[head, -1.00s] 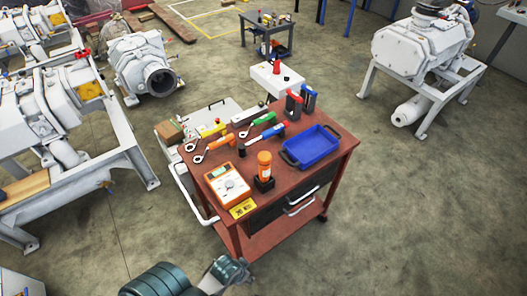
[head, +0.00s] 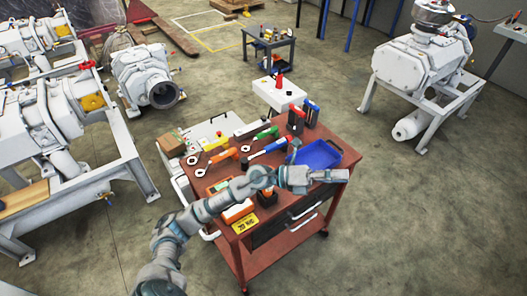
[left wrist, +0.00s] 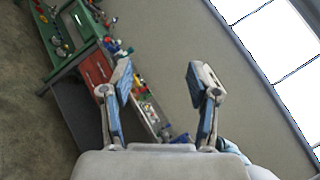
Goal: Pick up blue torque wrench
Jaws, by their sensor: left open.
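The blue torque wrench (head: 269,148) lies on the top of the red-brown tool cart (head: 340,158) in the head view. My right gripper is not in view.
Green-handled (head: 262,134) and orange-handled (head: 223,155) wrenches lie beside the blue one. The blue tray (head: 318,152) is at the right, with upright drills (head: 296,121) behind it. My left arm hides part of the cart's front items.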

